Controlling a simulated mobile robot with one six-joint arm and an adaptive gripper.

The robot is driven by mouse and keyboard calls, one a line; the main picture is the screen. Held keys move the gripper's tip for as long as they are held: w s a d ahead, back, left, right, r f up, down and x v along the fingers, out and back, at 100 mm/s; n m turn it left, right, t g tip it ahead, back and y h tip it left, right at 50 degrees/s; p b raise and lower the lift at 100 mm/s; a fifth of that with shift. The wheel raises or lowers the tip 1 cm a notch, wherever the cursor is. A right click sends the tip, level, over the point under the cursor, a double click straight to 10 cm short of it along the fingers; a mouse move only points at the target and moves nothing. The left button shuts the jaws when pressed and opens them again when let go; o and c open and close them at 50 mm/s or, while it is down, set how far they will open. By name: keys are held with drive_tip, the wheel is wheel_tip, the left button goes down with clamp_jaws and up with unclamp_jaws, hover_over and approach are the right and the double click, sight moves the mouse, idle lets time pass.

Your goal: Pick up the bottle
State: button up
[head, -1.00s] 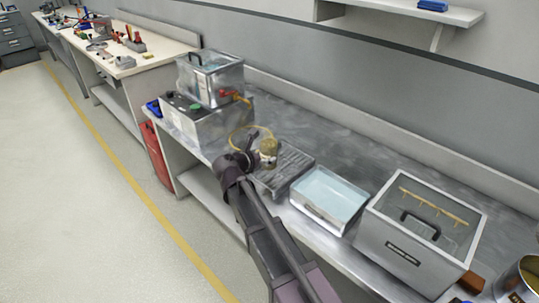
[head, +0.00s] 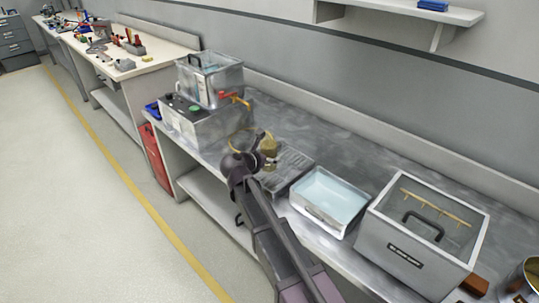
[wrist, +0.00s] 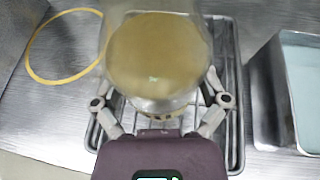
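The bottle (wrist: 156,62) fills the top middle of the wrist view, seen from above as a round tan top with a clear body around it. In the head view the bottle (head: 269,148) is a small tan shape partly hidden behind my gripper (head: 262,158). It is above or on a grey ribbed tray (head: 291,169) on the metal bench. In the wrist view the fingers of my gripper (wrist: 160,108) are spread to the bottle's left and right. I cannot tell whether they touch it, as their tips are hidden.
A yellow ring (wrist: 64,45) lies on the bench left of the tray. A basin of pale liquid (head: 328,198) stands right of the tray, then a lidded grey box (head: 415,240). A grey unit with a clear tank (head: 209,80) on top stands to the left.

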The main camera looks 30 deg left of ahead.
sight(268, 146)
drive_tip(key=c, duration=0.7)
drive_tip(key=shift+r, duration=0.15)
wheel_tip(268, 146, up, 3)
drive_tip(key=p, duration=0.3)
drive_tip(key=shift+r+p, duration=0.2)
drive_tip(key=shift+p, duration=0.1)
drive_tip(key=s, duration=0.5)
drive_tip(key=s+r+p, duration=0.1)
drive_tip(key=s, duration=1)
drive_tip(key=shift+d+r, duration=0.2)
drive_tip(key=shift+d, duration=0.05)
